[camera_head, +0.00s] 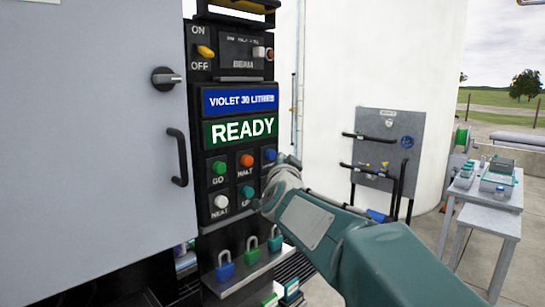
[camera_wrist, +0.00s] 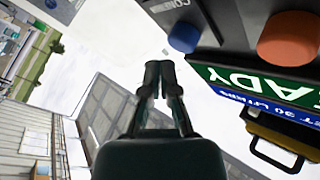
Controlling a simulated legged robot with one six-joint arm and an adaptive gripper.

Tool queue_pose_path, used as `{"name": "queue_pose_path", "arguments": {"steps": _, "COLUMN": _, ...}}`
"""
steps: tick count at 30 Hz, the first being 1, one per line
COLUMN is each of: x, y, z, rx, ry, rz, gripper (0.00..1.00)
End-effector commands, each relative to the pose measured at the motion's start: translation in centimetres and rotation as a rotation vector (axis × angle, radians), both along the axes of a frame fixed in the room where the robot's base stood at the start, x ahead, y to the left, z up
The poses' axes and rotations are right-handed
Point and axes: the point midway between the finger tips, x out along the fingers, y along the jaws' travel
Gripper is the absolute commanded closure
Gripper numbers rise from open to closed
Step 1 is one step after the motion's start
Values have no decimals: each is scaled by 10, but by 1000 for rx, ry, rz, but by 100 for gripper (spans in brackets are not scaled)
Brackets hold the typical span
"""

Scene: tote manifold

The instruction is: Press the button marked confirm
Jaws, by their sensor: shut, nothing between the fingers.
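The confirm button is a round blue button (camera_head: 270,154) at the right end of the upper button row on the dark control panel (camera_head: 202,165). In the wrist view the blue button (camera_wrist: 184,38) shows upside down beside its CONFIRM label, partly cut by the top edge. My gripper (camera_wrist: 158,72) is shut and empty. In the wrist view its fingertips appear just left of and below the blue button; a gap shows between them in the picture. In the head view my wrist covers the panel's right edge, hides the confirm label, and the fingertips are hard to make out.
An orange HALT button (camera_head: 246,160) and green GO button (camera_head: 219,167) sit left of it. A white NEXT button (camera_head: 221,201) and teal button (camera_head: 249,191) are below. A green READY display (camera_head: 241,130) is above. A grey cabinet door (camera_head: 80,130) stands left.

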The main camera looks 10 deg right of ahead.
Motion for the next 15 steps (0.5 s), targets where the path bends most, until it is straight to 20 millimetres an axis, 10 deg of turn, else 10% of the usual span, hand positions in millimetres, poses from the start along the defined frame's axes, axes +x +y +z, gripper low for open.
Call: {"name": "queue_pose_path", "arguments": {"steps": 15, "x": -36, "y": -26, "z": 1, "rx": 1, "ry": 0, "rz": -1, "gripper": 100}}
